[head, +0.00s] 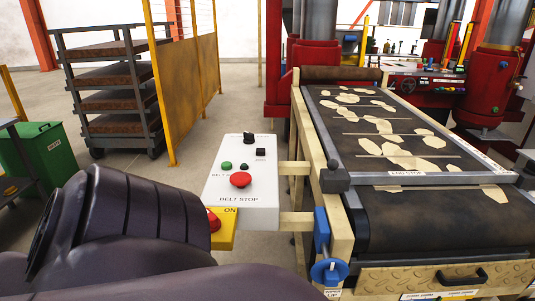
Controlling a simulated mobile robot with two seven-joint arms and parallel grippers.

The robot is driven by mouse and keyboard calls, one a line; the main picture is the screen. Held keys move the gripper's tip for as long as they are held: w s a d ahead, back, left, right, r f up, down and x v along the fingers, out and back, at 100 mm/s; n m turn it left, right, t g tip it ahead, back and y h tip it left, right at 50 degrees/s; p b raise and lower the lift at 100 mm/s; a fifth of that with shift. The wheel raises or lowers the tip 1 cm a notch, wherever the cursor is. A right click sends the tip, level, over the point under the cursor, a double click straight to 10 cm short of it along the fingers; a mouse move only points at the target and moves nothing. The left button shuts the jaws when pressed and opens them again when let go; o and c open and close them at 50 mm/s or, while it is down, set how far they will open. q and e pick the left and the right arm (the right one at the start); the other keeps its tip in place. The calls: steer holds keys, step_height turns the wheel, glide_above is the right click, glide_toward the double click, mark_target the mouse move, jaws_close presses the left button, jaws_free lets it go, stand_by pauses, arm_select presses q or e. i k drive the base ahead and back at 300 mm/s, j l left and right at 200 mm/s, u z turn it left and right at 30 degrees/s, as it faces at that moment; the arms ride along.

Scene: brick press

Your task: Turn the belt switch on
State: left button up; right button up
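A white control box (213,186) stands left of the belt machine, held to its frame by cream bars. At its far end is a black rotary switch (248,138) with a small label too small to read. Nearer are a green button (226,166), a small black button (244,167) and a red mushroom button (240,180) above the words BELT STOP. A label starting with BELT is partly visible by the green button. A dark arm link of mine fills the lower left, left of the box. Neither gripper shows.
A yellow box (226,239) marked ON, with a red button, is partly hidden behind my arm. The belt (380,125) with cream scraps lies right. A blue valve wheel (329,272) is in front. A yellow mesh fence (182,85) and rack (117,130) stand back left.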

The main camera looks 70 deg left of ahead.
mark_target(215, 223)
steer(key=u, duration=2.45)
steer(key=j+u, duration=0.2)
steer(key=u, duration=0.2)
